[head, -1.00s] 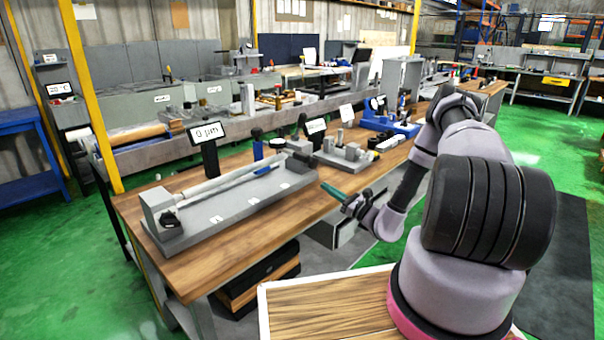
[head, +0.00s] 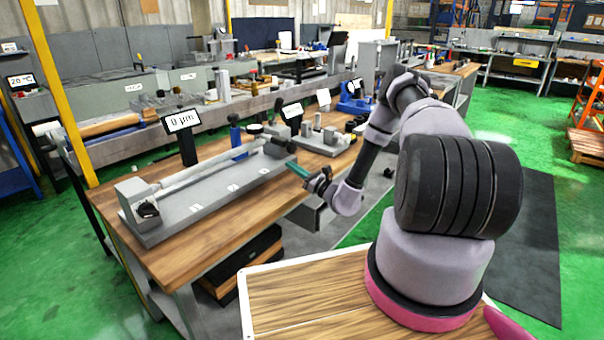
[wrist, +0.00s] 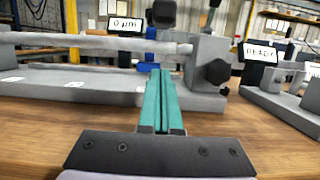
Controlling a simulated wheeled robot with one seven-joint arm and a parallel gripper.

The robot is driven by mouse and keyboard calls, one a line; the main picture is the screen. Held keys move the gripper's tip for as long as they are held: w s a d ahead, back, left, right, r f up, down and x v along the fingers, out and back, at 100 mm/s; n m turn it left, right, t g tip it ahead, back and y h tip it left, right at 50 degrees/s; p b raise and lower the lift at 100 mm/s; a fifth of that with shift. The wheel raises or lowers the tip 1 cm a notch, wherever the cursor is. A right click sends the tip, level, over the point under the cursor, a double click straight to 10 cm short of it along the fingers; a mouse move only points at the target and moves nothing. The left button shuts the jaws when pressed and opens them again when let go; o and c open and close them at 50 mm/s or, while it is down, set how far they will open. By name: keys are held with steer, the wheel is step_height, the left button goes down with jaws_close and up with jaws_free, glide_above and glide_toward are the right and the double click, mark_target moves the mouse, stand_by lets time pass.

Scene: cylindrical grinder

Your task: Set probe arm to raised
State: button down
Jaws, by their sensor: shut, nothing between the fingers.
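A grey fixture (head: 200,208) on the wooden bench holds a long pale cylinder (head: 205,175) between two end blocks. It also fills the left of the wrist view (wrist: 60,80). A blue post (head: 235,137) stands behind the cylinder; in the wrist view its blue part (wrist: 165,35) has a black top. I cannot tell which part of it is the probe arm, or its position. My gripper (head: 288,163), with teal fingers, is shut and empty. In the wrist view its fingertips (wrist: 160,72) point at the fixture, in front of the cylinder's right end, apparently touching nothing.
A display (head: 182,121) reading 0 µm stands behind the fixture. The right end block (wrist: 208,62) carries a black knob (wrist: 218,71). A second grey fixture (head: 318,139) with a READY display (wrist: 260,52) stands to the right. Bare bench top (wrist: 260,135) lies in front.

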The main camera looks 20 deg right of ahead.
steer(key=x, duration=0.3)
steer(key=shift+w+r, duration=0.1)
steer(key=shift+r, duration=1.9)
